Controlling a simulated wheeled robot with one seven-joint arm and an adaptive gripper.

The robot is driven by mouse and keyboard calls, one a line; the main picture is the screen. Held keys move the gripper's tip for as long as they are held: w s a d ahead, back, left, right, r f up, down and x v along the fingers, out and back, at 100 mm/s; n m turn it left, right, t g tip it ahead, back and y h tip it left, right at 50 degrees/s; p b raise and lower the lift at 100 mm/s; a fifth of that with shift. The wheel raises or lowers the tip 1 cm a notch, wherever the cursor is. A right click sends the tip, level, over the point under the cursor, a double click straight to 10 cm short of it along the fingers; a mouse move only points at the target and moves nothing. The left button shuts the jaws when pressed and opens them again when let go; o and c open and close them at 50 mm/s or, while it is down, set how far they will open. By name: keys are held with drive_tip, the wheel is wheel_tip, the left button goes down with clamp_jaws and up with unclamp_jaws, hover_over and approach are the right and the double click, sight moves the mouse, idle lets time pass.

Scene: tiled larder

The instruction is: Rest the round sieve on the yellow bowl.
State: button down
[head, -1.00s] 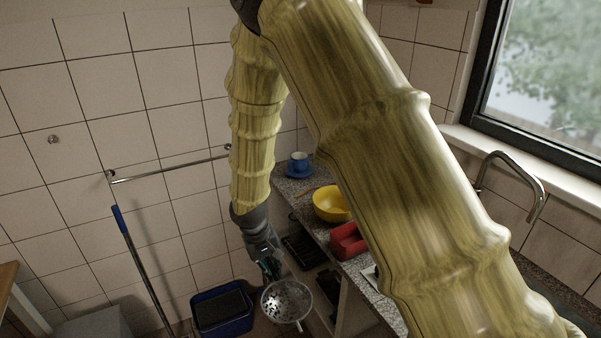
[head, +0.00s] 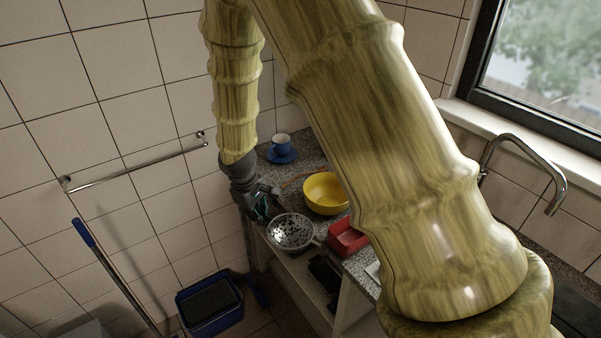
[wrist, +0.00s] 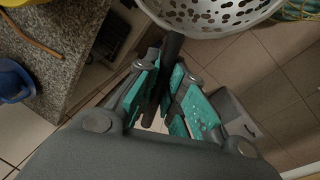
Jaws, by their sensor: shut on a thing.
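The round sieve (head: 291,231) is a pale metal bowl with many holes. My gripper (head: 268,209) is shut on its dark handle and holds it in the air by the counter's left edge. In the wrist view the sieve (wrist: 205,12) shows at the top, with the handle between the teal fingers of my gripper (wrist: 163,92). The yellow bowl (head: 325,194) stands on the counter, right of and beyond the sieve, apart from it. Only a sliver of the yellow bowl (wrist: 12,80) shows in the wrist view.
A red container (head: 345,238) stands in front of the yellow bowl. The speckled counter (head: 300,170) has an open shelf below. A blue bucket (head: 210,318) stands on the floor.

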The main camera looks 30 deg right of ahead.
drive_tip(key=w+d+r+n+t+y+p, duration=0.1)
drive_tip(key=d+r+n+p, duration=0.3)
drive_tip(key=d+n, duration=0.9)
drive_tip(key=shift+w+d+r+y, duration=0.15)
drive_tip(key=shift+d+r+y, duration=0.65)
drive_tip(key=shift+r, duration=0.45)
drive_tip(key=shift+p, duration=0.3)
wheel_tip(320, 180, down, 7)
drive_tip(key=b, duration=0.3)
drive_tip(key=shift+f, duration=0.2)
drive_tip(key=shift+f+b, duration=0.4)
drive_tip(key=shift+f, duration=0.4)
idle(1.1)
drive_tip(key=c, duration=1.4)
unclamp_jaws()
drive_tip(key=shift+c, duration=0.2)
drive_tip(key=shift+r, duration=0.1)
wheel_tip(320, 180, up, 12)
drive_tip(key=s, duration=0.2)
drive_tip(key=shift+s+d+f, duration=0.2)
drive_tip(key=shift+d+f, duration=0.05)
drive_tip(key=shift+d, duration=0.05)
